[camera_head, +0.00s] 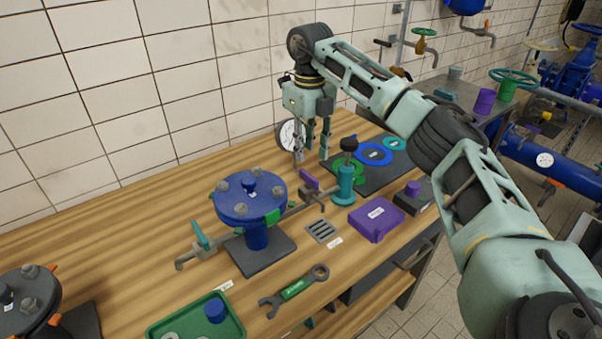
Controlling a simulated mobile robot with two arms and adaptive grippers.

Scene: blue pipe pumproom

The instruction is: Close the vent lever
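A blue bolted flange (250,195) stands on a dark base plate on the wooden bench, with a thin pipe out to each side. The right pipe ends in a small tap with a purple lever (309,179); the left one ends in a tap with an upright teal lever (200,235). I cannot tell from markings which is the vent lever. My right gripper (312,156) points down, open and empty, its fingers apart, just behind and above the purple lever. No contact with the lever shows. My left gripper is out of view.
A teal cylinder with black knob (345,183) stands right of the purple lever. A pressure gauge (287,135) is behind. A purple tray (376,219), drain grate (321,230), wrench (294,290) and green tray (158,331) lie in front.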

